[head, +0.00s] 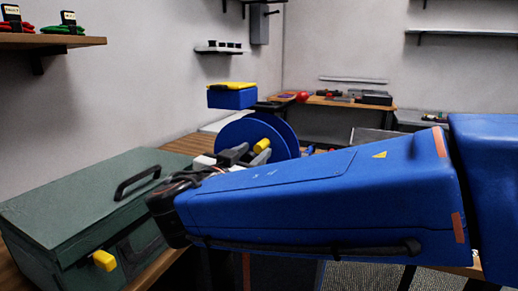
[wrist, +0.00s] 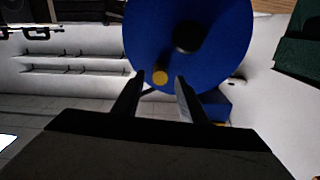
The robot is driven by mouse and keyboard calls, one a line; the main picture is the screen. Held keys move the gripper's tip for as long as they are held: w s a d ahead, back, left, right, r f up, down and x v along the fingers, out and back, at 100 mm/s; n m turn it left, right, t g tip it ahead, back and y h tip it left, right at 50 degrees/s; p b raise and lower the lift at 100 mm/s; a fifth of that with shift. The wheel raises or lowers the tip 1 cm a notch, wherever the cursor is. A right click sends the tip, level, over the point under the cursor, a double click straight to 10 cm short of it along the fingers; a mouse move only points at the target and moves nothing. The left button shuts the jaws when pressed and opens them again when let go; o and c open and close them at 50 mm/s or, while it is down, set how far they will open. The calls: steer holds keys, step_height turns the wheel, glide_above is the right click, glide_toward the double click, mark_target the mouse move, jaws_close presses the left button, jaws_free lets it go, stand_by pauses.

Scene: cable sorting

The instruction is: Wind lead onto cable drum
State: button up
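The cable drum (head: 240,132) is a pair of blue discs standing upright on the bench behind my arm. A yellow crank knob (head: 262,146) sticks out from its near disc. In the wrist view the blue disc (wrist: 215,55) fills the upper middle, with a dark hub at its centre. The yellow knob (wrist: 160,77) shows there between the tips of my gripper (wrist: 159,80). My gripper (head: 236,154) is open, with a gap on both sides of the knob. I cannot tell whether the tips reach past it. I cannot make out the lead in either view.
A green toolbox (head: 92,200) with a black handle and yellow latch stands at the left, close to my arm. A blue box with a yellow lid (head: 232,96) is behind the drum. A cluttered bench (head: 335,102) and wall shelves (head: 465,32) are farther back.

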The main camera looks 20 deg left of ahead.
steer(key=shift+w+d, duration=0.15)
steer(key=shift+w, duration=1.75)
jaws_close()
